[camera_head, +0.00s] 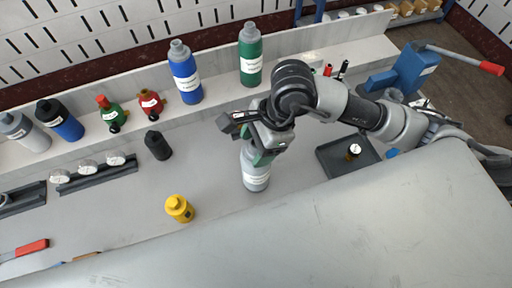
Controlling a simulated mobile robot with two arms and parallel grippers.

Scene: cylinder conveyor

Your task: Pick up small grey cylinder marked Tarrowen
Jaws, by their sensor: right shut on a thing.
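A small grey cylinder (256,180) with a white label stands near the middle of the worktop. The writing on the label is too small to read. My right gripper (262,150) reaches over it from the right and is shut on its upper part, which the gripper hides. I cannot tell whether its base touches the worktop. My left gripper is not in view.
A blue cylinder (185,73) and a green one (250,54) stand on the ledge behind. A dark tray (330,160) lies to the right. The worktop between bottles is clear.

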